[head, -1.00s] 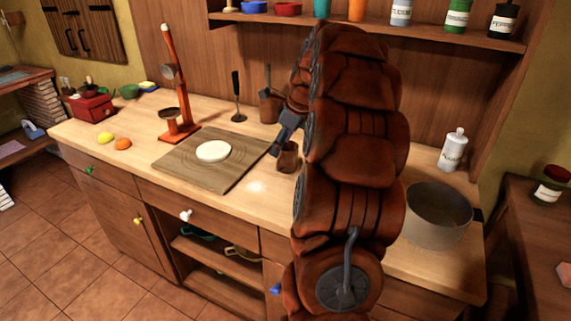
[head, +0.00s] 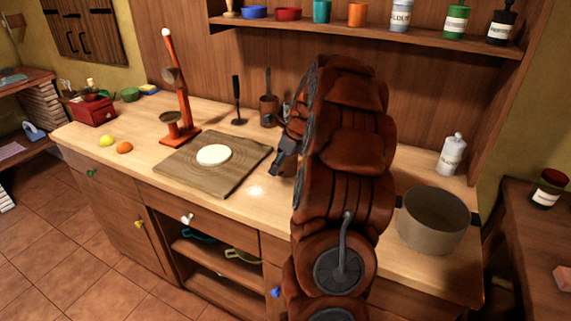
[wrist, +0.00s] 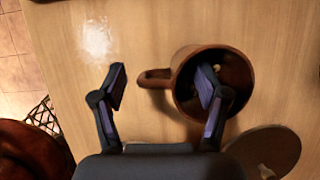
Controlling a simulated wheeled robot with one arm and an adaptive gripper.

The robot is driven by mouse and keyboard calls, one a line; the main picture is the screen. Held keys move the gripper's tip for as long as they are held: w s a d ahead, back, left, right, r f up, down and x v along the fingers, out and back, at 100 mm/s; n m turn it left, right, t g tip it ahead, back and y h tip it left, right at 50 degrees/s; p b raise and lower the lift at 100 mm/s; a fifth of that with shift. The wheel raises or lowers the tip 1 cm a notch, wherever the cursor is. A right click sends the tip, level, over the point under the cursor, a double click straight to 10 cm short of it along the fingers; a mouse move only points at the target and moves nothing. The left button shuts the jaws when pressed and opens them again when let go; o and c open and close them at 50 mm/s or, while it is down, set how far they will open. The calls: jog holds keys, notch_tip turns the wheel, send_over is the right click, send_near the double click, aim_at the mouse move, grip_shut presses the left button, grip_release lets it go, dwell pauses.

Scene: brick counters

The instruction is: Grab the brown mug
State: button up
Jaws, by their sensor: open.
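The brown mug (wrist: 228,57) stands on the counter in the wrist view, seen from above, with its handle pointing left. My gripper (wrist: 162,76) is open over it. The right finger overlaps the mug's mouth, and the left finger is over bare counter, left of the handle. The handle lies between the two fingers. I cannot tell whether the right fingertip is inside the mug or above it. In the head view my gripper (head: 281,162) is low over the counter, right of the cutting board, and the mug is hidden by my arm.
A cutting board (head: 184,163) with a white disc (head: 213,155) lies left of my gripper. A utensil holder (head: 268,113) stands behind. A large pot (head: 432,222) and a white bottle (head: 452,156) are on the right. A round brownish object (wrist: 268,152) is near the mug.

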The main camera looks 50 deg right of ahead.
grip_shut()
dwell(0.7)
